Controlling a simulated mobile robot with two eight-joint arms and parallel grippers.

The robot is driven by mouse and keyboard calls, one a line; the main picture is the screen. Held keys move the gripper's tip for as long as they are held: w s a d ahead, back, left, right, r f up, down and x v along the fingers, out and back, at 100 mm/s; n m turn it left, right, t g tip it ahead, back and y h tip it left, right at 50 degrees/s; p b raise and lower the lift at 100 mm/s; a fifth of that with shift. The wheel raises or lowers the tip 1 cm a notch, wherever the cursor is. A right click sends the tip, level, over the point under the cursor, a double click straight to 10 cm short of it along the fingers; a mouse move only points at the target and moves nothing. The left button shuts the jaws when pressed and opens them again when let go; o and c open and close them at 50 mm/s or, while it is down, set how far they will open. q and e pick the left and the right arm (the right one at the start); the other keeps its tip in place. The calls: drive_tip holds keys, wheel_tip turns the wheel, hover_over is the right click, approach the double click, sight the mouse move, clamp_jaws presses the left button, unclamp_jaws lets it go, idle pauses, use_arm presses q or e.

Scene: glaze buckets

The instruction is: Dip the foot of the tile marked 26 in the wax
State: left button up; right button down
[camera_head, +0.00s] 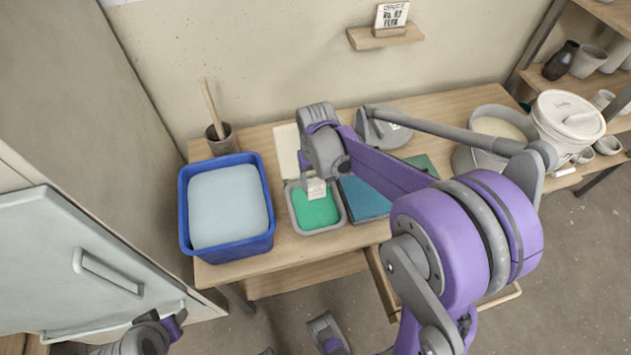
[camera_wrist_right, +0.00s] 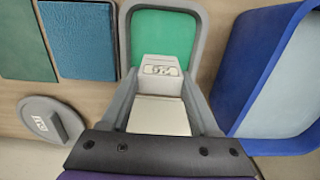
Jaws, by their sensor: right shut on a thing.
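My right gripper (camera_head: 316,183) is shut on a small pale tile (camera_head: 316,190). In the right wrist view the tile (camera_wrist_right: 160,113) sits between the two fingers (camera_wrist_right: 158,100), with a dark mark at its far end that looks like an upside-down 26. The green wax (camera_head: 315,211) fills a shallow grey tray (camera_head: 335,226); the tile is over its back part. I cannot tell whether its foot touches the wax. What looks like part of my left arm shows at the bottom left, its jaws unclear.
A blue tub (camera_head: 226,249) of pale liquid stands left of the tray. Teal tiles or pads (camera_head: 364,197) lie right of it.

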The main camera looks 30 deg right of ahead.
sight(315, 190)
drive_tip(key=shift+w+a, duration=0.1)
drive_tip(key=shift+w, duration=0.05)
drive_tip(key=shift+f+b, duration=0.65)
drive_tip(key=shift+f, duration=0.2)
drive_tip(key=shift+f+b, duration=1.15)
drive_tip(key=shift+f, duration=0.45)
drive_tip(key=shift+f, duration=0.25)
drive_tip(key=shift+f+b, duration=0.7)
drive_tip(key=shift+f, duration=0.1)
drive_tip(key=shift+f, duration=0.1)
drive_tip(key=shift+r+p, duration=0.9)
drive_tip(key=shift+r, duration=0.55)
drive_tip(key=shift+r, duration=0.1)
idle(0.5)
